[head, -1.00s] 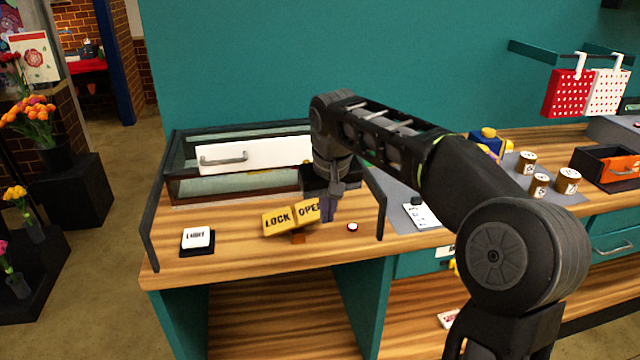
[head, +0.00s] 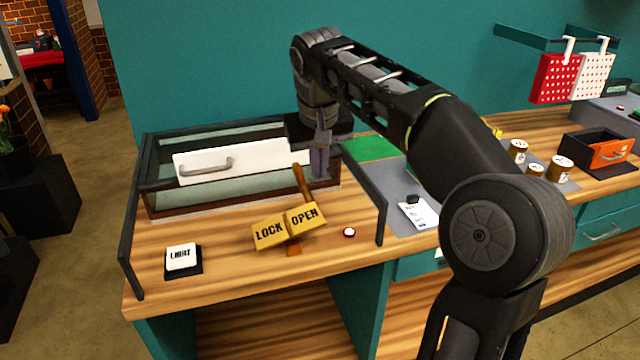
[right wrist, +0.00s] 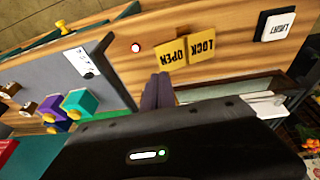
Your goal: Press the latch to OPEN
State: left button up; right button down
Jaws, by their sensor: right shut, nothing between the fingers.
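The latch is a yellow rocker with a LOCK plate (head: 269,231) on the left and an OPEN plate (head: 305,217) on the right, on a small orange-brown base on the wooden counter. A brown lever stands up behind it, leaning left at its top. The OPEN side sits higher than the LOCK side in the head view. My right gripper (head: 319,163) is shut and empty, pointing down, behind and above the OPEN plate and apart from it in the head view. In the right wrist view its fingers (right wrist: 158,92) show beside the OPEN plate (right wrist: 172,54). My left gripper is not in view.
A glass-sided case with a white handled front (head: 245,160) stands behind the latch. A LIGHT switch (head: 182,258) is at the left and a red button (head: 349,232) at the right. Dark side rails (head: 364,200) flank this counter section.

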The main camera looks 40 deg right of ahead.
jog(key=b, duration=0.2)
send_near(323, 218)
jog(key=x, duration=0.6)
jog(key=shift+w+f, duration=0.1)
jog(key=shift+w, duration=0.05)
jog(key=shift+d+f+y, duration=0.35)
jog(key=shift+y, duration=0.15)
jog(key=shift+s+d+f+t+y, duration=0.15)
jog(key=shift+d+f+t+y, duration=0.1)
jog(key=shift+f+y, duration=0.15)
jog(key=shift+s+d+f+t+y, duration=0.15)
jog(key=shift+f+t+y, duration=0.1)
jog(key=shift+f+y, duration=0.15)
jog(key=shift+d+f+b, duration=0.15)
jog(key=shift+f+b, duration=0.25)
jog(key=shift+f, duration=0.2)
jog(key=shift+d+f+b, duration=0.15)
jog(key=shift+f+b, duration=0.2)
jog(key=shift+f, duration=0.2)
jog(key=shift+s, duration=0.1)
